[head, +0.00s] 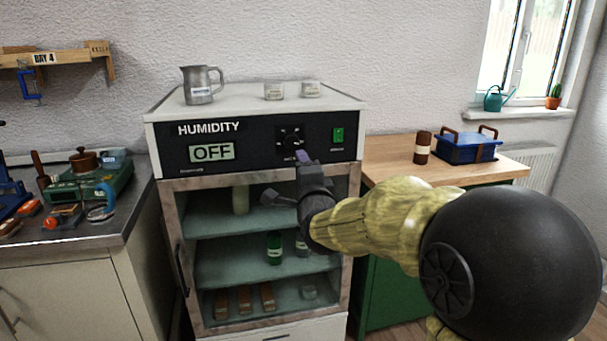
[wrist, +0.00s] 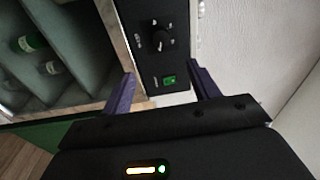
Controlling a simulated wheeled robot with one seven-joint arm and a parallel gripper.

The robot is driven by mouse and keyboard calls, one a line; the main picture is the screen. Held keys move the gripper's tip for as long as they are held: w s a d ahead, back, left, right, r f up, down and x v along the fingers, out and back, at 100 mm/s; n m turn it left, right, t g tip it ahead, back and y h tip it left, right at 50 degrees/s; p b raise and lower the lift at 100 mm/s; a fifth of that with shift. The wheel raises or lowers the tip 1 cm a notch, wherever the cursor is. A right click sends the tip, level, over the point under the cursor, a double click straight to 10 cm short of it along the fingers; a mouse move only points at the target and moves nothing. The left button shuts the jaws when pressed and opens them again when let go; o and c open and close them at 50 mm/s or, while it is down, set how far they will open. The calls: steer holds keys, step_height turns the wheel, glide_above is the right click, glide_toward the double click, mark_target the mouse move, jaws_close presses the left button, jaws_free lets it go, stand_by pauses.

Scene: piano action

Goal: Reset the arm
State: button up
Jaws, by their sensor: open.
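My gripper (head: 303,158) is raised in front of the humidity cabinet's black control panel (head: 225,142), just below the dial (head: 291,137). In the wrist view its two purple fingers (wrist: 163,86) stand apart with nothing between them. The green switch (wrist: 169,80) and the dial (wrist: 161,32) show beyond the fingers. I cannot tell whether a finger touches the panel. The panel display (head: 212,152) reads OFF. My arm comes in from the right and hides part of the cabinet's right side.
The cabinet's glass door (head: 220,250) looks shut, with bottles and blocks on shelves behind it. A metal jug (head: 202,86) and two small jars stand on top. A cluttered counter (head: 135,205) is at left. A wooden worktop (head: 385,160) at right holds a brown jar and blue basket.

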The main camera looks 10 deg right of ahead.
steer(key=shift+s, duration=0.1)
steer(key=s+a+f+n+g, duration=0.1)
steer(key=s+f+n+g, duration=0.35)
steer(key=f, duration=0.35)
steer(key=s+a+f+n+g+y, duration=0.1)
steer(key=s+f+n+g, duration=0.3)
steer(key=f, duration=0.3)
steer(key=s+f+n+g, duration=0.2)
steer(key=s+f+n, duration=0.2)
steer(key=s+f, duration=0.3)
steer(key=s+f+n+g, duration=0.6)
steer(key=s, duration=0.5)
step_height(320, 180, up, 28)
steer(key=p, duration=2.9)
steer(key=shift+w+d+r, duration=0.25)
steer(key=shift+w, duration=0.15)
steer(key=shift+t, duration=0.25)
